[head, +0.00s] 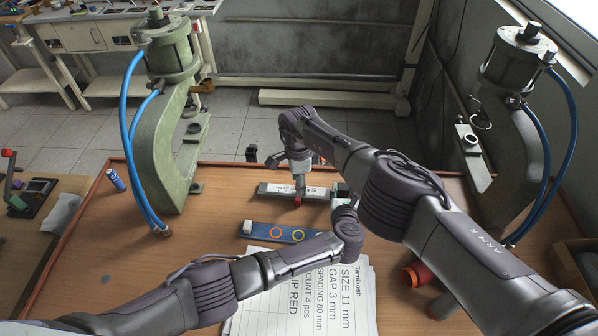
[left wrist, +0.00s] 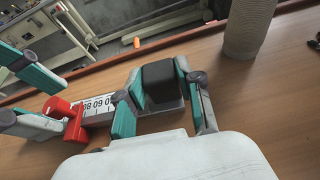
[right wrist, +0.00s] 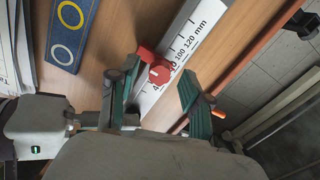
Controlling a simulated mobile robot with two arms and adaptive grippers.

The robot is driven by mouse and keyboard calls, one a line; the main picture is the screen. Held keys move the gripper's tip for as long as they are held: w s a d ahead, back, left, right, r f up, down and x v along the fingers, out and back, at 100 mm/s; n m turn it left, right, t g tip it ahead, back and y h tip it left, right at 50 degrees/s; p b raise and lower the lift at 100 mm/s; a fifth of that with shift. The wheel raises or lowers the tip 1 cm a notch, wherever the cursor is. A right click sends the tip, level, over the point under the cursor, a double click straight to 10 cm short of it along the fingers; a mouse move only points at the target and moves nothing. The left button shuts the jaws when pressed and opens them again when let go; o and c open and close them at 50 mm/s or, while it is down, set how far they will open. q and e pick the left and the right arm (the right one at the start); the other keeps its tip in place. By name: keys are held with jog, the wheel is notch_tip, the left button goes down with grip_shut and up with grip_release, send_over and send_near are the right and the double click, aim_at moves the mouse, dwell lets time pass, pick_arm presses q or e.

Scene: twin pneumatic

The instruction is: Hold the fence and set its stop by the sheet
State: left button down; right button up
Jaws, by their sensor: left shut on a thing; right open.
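The fence (head: 265,188) is a grey rail with a white millimetre scale, lying across the table; its scale also shows in the right wrist view (right wrist: 187,42). My left gripper (head: 340,190) is shut on the dark end block (left wrist: 160,84) of the fence. The red stop (left wrist: 70,122) sits on the rail; its knob shows in the right wrist view (right wrist: 158,72). My right gripper (right wrist: 150,92) is open above the rail, its fingers on either side of the stop. The exact stop reading is unclear. The sheet (head: 345,312) reads "SPACING 80 mm" and "GAP 3 mm", partly covered by my left arm.
A blue strip with coloured rings (head: 257,231) lies between fence and sheet. A blue can (head: 116,180) is at the left edge. A red-orange cylinder (head: 416,275) lies by my right arm.

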notch_tip(320, 180, up, 12)
jog(key=shift+f, duration=0.15)
dwell(0.3)
pick_arm(q)
jog(key=c, duration=0.7)
grip_release()
jog(key=v, duration=1.2)
jog(key=shift+f, duration=0.1)
